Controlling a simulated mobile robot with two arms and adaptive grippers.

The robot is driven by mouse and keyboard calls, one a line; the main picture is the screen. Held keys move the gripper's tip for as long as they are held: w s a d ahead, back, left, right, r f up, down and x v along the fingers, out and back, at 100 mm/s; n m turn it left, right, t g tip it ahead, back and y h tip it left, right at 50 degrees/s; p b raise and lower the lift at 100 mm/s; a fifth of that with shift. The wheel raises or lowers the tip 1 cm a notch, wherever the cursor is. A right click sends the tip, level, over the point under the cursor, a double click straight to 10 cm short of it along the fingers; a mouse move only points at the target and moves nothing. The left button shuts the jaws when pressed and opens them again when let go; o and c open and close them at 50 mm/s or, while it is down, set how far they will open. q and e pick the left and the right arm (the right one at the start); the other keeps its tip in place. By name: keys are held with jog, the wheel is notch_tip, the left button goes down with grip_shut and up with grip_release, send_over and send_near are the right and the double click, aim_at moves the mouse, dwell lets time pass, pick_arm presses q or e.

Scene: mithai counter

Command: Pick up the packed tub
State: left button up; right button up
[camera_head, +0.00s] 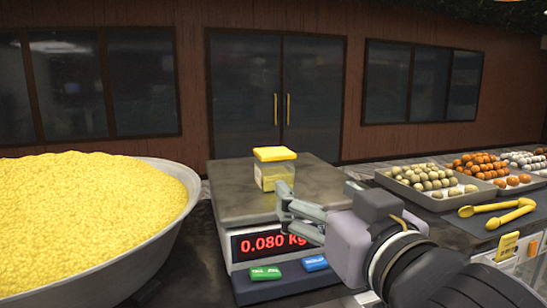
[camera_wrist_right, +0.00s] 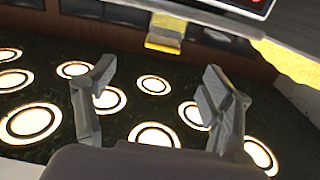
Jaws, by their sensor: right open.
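The packed tub (camera_head: 274,175) is a small clear box with a yellow lid (camera_head: 274,154). It stands upright on the steel pan of the scale (camera_head: 235,208). In the right wrist view, which is upside down, the tub (camera_wrist_right: 167,27) shows at the top middle, beyond the fingers. My right gripper (camera_head: 285,205) is at the pan's front edge, in front of the tub and just right of it. In the wrist view the right gripper (camera_wrist_right: 158,80) has its fingers wide apart with nothing between them. My left gripper is out of view.
The scale's display (camera_head: 268,242) reads 0.080 kg. A large metal bowl (camera_head: 170,225) heaped with yellow grains (camera_head: 80,205) stands left of the scale. On the right are trays of round sweets (camera_head: 430,178) and yellow tongs (camera_head: 500,210). The pan around the tub is clear.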

aim_at(279, 163)
jog(key=p+x, duration=0.3)
jog(key=x, duration=0.7)
jog(key=shift+w+a+f, duration=0.1)
jog(key=shift+w+a, duration=0.05)
jog(key=shift+w, duration=0.25)
jog(key=p+x, duration=0.2)
jog(key=x, duration=0.1)
jog(key=p+x, duration=0.1)
jog(key=x, duration=0.1)
jog(key=shift+s+a+r, duration=0.2)
jog(key=shift+a+r, duration=0.1)
jog(key=shift+a, duration=0.1)
jog(key=shift+w+a+f, duration=0.1)
jog(key=shift+w, duration=0.2)
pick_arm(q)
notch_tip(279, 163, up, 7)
pick_arm(e)
jog(key=shift+s, duration=0.1)
jog(key=c, duration=1.3)
